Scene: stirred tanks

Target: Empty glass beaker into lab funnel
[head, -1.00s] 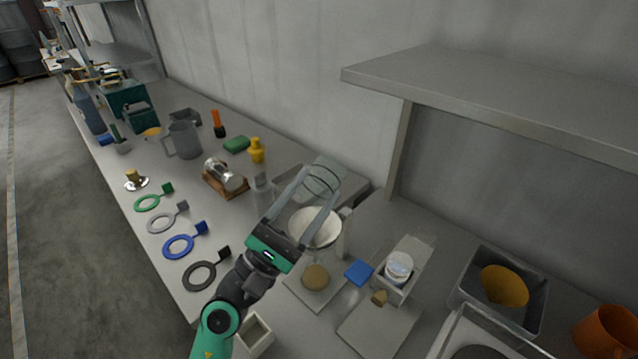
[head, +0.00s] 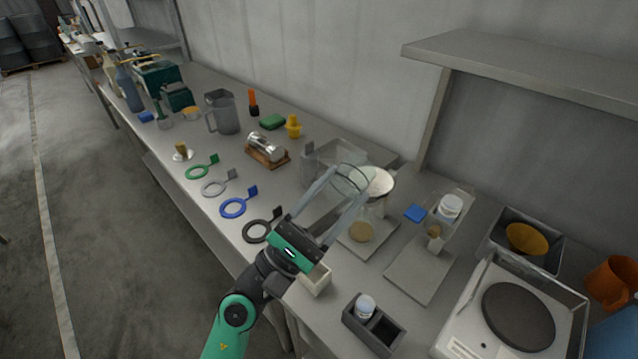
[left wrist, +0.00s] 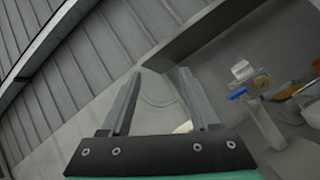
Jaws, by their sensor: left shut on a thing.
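My left gripper (head: 349,184) is shut on a clear glass beaker (head: 355,177), held above the bench between its two long fingers. The beaker also shows faintly between the fingers in the left wrist view (left wrist: 158,94). Its tilt and contents are hard to tell through the clear glass. The white lab funnel (head: 381,181) is up on a stand, just right of the beaker in the head view, and the beaker overlaps its left side. I cannot tell whether they touch. A sliver of white, likely the funnel, shows by the right finger in the left wrist view. My right gripper is out of view.
A clear bin (head: 322,158) stands behind the beaker. Coloured rings, including a black one (head: 258,232), lie along the front edge. A grey shelf (head: 520,75) overhangs the right side. A grey holder (head: 373,325) stands at the front.

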